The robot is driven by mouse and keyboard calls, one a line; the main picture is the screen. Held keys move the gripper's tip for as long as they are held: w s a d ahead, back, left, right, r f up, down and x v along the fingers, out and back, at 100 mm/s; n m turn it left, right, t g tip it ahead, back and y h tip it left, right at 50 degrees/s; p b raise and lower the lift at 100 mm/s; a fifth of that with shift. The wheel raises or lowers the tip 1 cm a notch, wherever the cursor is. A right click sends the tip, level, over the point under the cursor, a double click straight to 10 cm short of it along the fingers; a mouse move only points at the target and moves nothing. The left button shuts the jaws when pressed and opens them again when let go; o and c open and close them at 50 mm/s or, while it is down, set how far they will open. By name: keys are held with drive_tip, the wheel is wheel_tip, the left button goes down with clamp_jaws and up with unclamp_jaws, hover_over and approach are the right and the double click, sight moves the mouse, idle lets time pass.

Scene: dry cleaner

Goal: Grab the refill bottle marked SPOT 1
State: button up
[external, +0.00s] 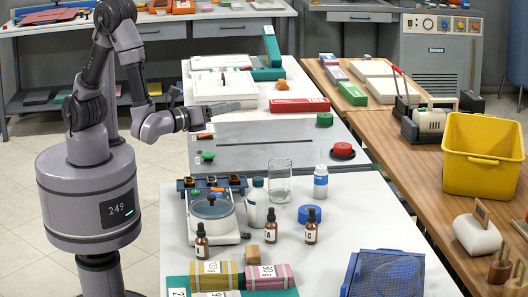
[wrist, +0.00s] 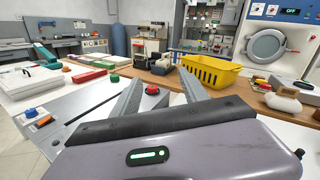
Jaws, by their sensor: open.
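Several bottles stand on the near white table in the external view. They are a white bottle with a dark cap (external: 257,203), a white-and-blue bottle (external: 320,184), and brown dropper bottles at left (external: 201,243), middle (external: 270,228) and right (external: 311,228) with small letter labels. I cannot read SPOT 1 on any of them. My gripper (external: 238,106) is open and empty, held over the grey press unit behind the bottles. In the wrist view its two fingers (wrist: 162,84) are spread apart, and no bottle shows between them.
A clear glass jar (external: 280,181) and a blue round lid (external: 309,214) stand among the bottles. A pot on a scale (external: 212,210) is at left, a blue mesh tray (external: 385,273) at front. A yellow bin (external: 483,155) sits on the wooden table.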

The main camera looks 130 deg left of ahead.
drive_tip(key=w+d+f+m+t+h, duration=0.2)
drive_tip(key=w+d+f+m+t, duration=0.25)
drive_tip(key=w+m+t, duration=0.2)
drive_tip(key=m+t+h+p, duration=0.1)
drive_tip(key=m+t+h, duration=0.3)
drive_tip(key=m+h, duration=0.3)
approach(258, 178)
drive_tip(key=w, duration=0.1)
drive_tip(key=a, duration=0.1)
drive_tip(key=w+n, duration=0.1)
drive_tip(key=shift+w+a+f+h, duration=0.15)
drive_tip(key=shift+w+a+h, duration=0.15)
drive_tip(key=shift+w, duration=0.1)
drive_tip(key=x, duration=0.7)
drive_tip(key=shift+d, duration=0.1)
clamp_jaws()
